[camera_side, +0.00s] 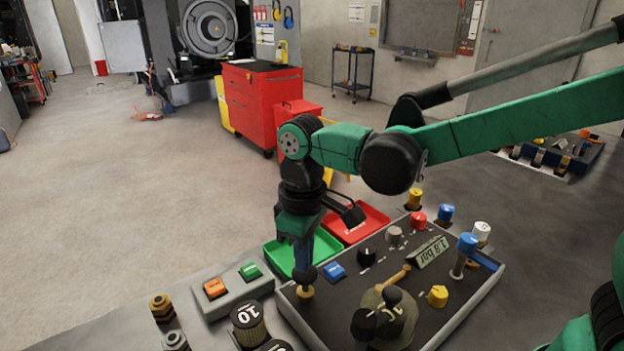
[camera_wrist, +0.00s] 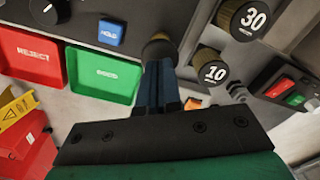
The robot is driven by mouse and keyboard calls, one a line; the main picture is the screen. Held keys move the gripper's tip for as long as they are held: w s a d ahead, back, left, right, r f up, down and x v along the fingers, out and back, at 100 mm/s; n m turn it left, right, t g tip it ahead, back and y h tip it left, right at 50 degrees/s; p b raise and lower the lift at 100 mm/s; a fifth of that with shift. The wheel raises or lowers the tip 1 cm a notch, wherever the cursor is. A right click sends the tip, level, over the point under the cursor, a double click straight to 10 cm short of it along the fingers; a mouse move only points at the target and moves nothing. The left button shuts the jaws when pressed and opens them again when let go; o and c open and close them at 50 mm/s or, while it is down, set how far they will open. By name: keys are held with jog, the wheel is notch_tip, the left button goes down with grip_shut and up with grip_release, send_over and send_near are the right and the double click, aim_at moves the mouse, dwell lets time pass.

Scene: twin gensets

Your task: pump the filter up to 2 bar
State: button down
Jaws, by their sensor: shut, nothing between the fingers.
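My gripper (camera_side: 305,264) points straight down over the near left corner of the dark control panel (camera_side: 335,318), its blue fingers shut and empty. Its tips are at a black ball-topped knob with a brass base (camera_side: 306,290); the brass part also shows at the fingertips in the wrist view (camera_wrist: 158,50). I cannot tell whether the tips touch the knob. A display on the panel (camera_side: 432,252), upside down in the side view, reads 1.8 bar. Which part is the filter is not clear.
Other panel controls stand close by: a blue HOLD button (camera_wrist: 110,33), a yellow knob (camera_side: 438,296) and a wooden-handled lever (camera_side: 395,279). A green tray (camera_wrist: 103,73) and red REJECT tray (camera_wrist: 30,58) lie behind. Cylinders marked 10 (camera_wrist: 214,72) and 30 (camera_wrist: 250,17) stand beside.

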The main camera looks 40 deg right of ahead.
jog(key=shift+r, duration=2.15)
jog(key=shift+s+d, duration=0.1)
jog(key=shift+d, duration=0.2)
jog(key=s+d+m+t, duration=0.5)
jog(key=d+m+t, duration=0.1)
jog(key=d, duration=0.5)
jog(key=shift+f+t, duration=0.45)
jog(key=shift+t, duration=0.15)
jog(key=shift+d, duration=0.1)
